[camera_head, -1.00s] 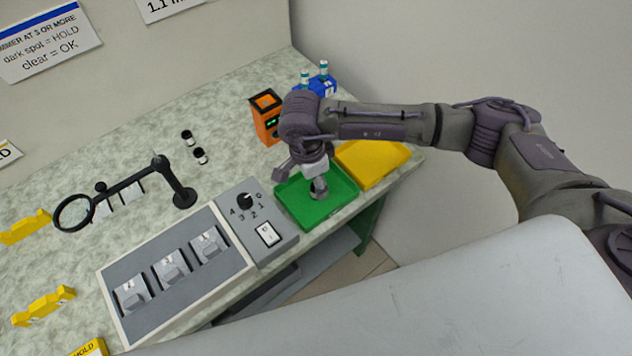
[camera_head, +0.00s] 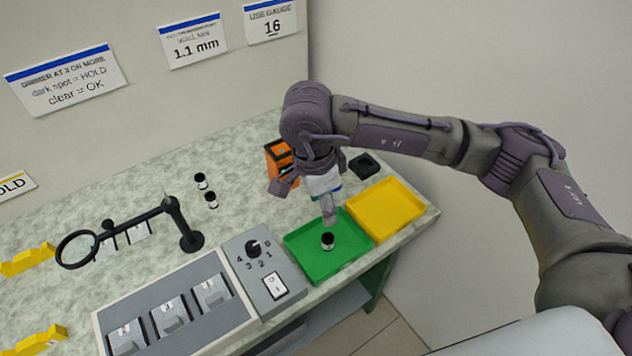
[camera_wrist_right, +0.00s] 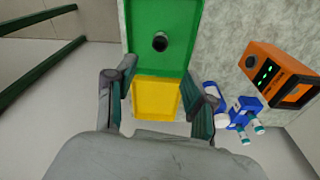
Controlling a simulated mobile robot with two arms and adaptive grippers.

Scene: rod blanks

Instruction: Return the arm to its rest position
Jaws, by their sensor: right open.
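My right gripper (camera_head: 329,212) hangs above the green tray, fingers pointing down, with nothing between them. In the right wrist view its two fingers (camera_wrist_right: 158,95) stand wide apart. My right arm reaches in from the right. A small black-and-white rod blank (camera_head: 327,241) stands in the green tray (camera_head: 312,269), below and apart from the fingertips. It also shows in the right wrist view (camera_wrist_right: 160,42), inside the green tray (camera_wrist_right: 182,12). My left gripper is not in view.
A yellow tray (camera_head: 385,208) adjoins the green one. An orange device (camera_head: 278,158) stands behind my gripper; blue holders (camera_wrist_right: 240,112) are beside it.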

